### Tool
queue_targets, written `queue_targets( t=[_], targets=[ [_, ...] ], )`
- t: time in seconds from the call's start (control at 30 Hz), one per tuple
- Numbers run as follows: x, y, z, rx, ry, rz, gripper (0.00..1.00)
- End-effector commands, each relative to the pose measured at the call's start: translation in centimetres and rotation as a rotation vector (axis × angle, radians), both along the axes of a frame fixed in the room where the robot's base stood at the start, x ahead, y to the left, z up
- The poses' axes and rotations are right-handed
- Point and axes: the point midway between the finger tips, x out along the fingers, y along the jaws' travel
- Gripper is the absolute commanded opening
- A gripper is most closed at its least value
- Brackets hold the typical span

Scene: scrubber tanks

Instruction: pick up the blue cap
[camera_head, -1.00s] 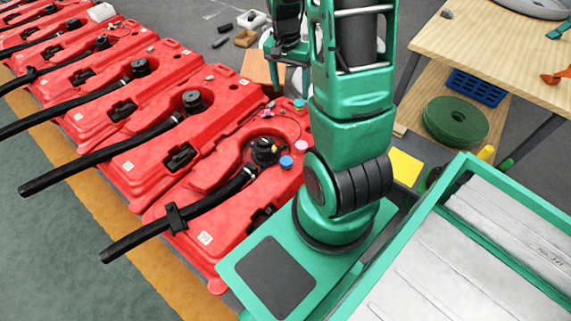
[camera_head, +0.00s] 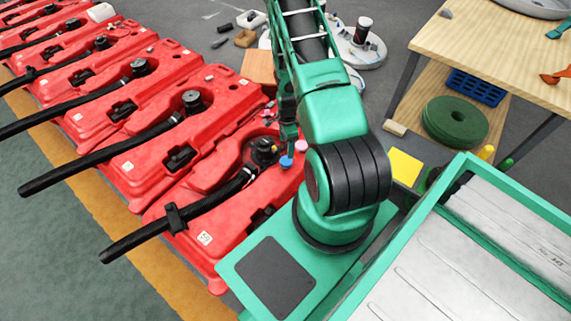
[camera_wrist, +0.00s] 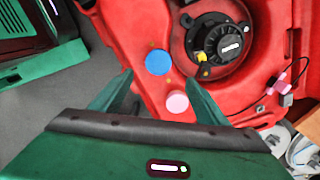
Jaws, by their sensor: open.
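The blue cap (camera_head: 286,162) is a small round disc on the nearest red tank (camera_head: 210,205), right of the black fitting. In the wrist view the blue cap (camera_wrist: 158,62) shows whole, just past and between the fingertips. My gripper (camera_head: 289,138) hangs over the tank, close above the blue cap in the head view. In the wrist view my gripper (camera_wrist: 159,78) has its two green fingers spread apart with nothing held. I cannot tell the exact height left between the fingertips and the cap.
A pink cap (camera_wrist: 177,101) lies beside the blue cap, between the fingers in the wrist view. The black fitting (camera_wrist: 220,45) with a small yellow part stands nearby. Several more red tanks with black hoses line up to the left. A wooden table (camera_head: 500,50) stands at right.

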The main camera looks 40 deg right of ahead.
Motion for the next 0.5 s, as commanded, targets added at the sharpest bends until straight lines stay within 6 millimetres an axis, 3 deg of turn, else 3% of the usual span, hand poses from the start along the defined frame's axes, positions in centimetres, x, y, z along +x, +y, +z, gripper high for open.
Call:
queue_targets(
  t=[0.5],
  targets=[
    [-0.2, 0.1, -6.1, 0.003, -0.001, -0.020, 0.68]
  ],
)
